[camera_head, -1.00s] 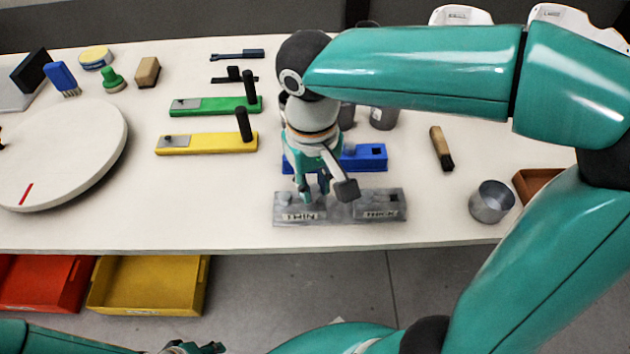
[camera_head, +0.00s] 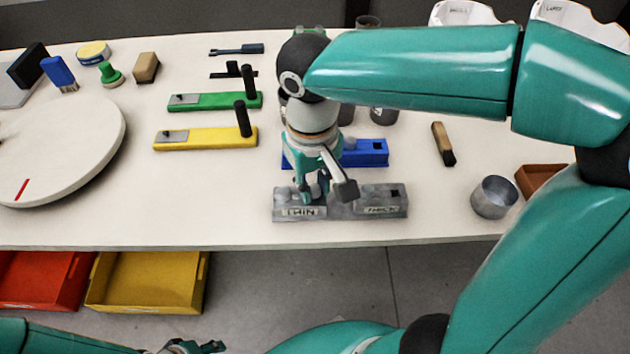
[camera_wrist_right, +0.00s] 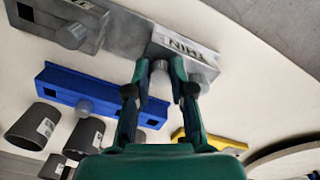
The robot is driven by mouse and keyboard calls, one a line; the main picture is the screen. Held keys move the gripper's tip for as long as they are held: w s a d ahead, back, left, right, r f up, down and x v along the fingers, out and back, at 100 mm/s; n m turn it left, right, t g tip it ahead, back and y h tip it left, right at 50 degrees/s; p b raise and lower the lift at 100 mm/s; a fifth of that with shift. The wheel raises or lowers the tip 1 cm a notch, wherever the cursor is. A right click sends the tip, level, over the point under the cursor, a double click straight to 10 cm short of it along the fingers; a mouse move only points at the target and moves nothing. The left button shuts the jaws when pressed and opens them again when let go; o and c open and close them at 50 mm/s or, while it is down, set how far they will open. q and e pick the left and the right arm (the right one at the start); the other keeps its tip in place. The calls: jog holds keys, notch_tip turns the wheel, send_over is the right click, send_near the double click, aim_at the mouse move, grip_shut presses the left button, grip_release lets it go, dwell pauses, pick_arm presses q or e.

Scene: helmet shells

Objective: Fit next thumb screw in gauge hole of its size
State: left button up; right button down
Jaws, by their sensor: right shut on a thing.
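The grey gauge block (camera_head: 342,208) lies near the table's front edge, with a THIN label on its left half and a THICK label on its right. My right gripper (camera_head: 312,193) points down over the THIN half. In the right wrist view its fingers (camera_wrist_right: 160,72) are shut on a grey thumb screw (camera_wrist_right: 160,67), at the gauge beside the THIN label. I cannot tell how deep the screw sits. Another grey knob (camera_wrist_right: 201,82) is at that end, and one (camera_wrist_right: 72,36) is on the THICK half, near a square hole. My left gripper (camera_head: 190,347) shows partly at the bottom edge.
A blue block (camera_head: 372,153) with a grey knob and square hole lies just behind the gauge. Grey cups (camera_wrist_right: 85,136) stand behind it. A metal cup (camera_head: 494,198) and a brush (camera_head: 443,144) are at right. Green (camera_head: 215,101) and yellow (camera_head: 205,139) blocks lie left.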

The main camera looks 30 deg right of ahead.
aim_at(313, 189)
jog(key=shift+f, duration=0.25)
jog(key=c, duration=0.9)
grip_release()
jog(key=shift+r, duration=0.1)
notch_tip(313, 189, up, 12)
jog(key=shift+a+f, duration=0.1)
jog(key=shift+a, duration=0.05)
